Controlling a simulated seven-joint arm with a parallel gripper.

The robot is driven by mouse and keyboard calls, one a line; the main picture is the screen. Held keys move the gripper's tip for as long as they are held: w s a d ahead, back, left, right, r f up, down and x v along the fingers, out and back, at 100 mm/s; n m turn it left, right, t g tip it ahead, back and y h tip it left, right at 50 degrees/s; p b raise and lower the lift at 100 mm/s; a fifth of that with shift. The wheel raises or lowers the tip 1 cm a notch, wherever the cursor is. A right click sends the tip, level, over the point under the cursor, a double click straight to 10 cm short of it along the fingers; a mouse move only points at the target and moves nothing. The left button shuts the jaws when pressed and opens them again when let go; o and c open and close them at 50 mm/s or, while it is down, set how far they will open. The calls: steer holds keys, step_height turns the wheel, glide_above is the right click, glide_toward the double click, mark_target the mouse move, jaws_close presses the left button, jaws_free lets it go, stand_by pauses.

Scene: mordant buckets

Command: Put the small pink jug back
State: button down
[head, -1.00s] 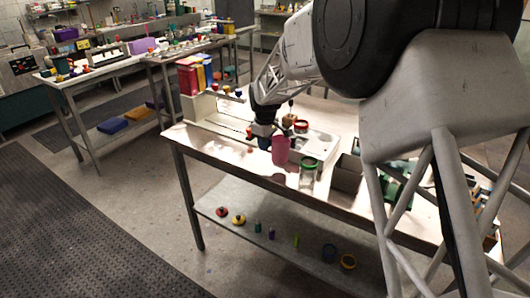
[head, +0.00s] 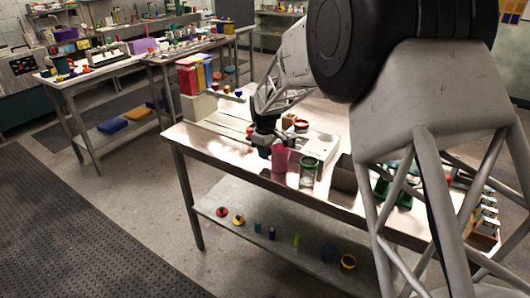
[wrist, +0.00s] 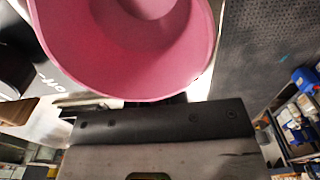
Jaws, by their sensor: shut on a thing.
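The small pink jug (head: 281,158) is at the front part of the pale worktable, beside a glass jar. My gripper (head: 265,143) is at its left side and is shut on it. In the wrist view the pink jug (wrist: 130,45) fills the upper part, and I look into its open, empty-looking mouth. The gripper's dark body (wrist: 160,125) lies right below the jug's rim there. The fingertips are hidden behind the jug. I cannot tell whether the jug's base touches the table.
A glass jar with a green rim (head: 309,170) stands close on the jug's right. A grey box (head: 345,175) is further right. A white tray (head: 325,146) lies behind. The table's front left is clear.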

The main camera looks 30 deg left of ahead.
steer(key=c, duration=1.2)
jaws_free()
step_height(320, 180, up, 12)
steer(key=shift+r, duration=0.1)
stand_by(0.4)
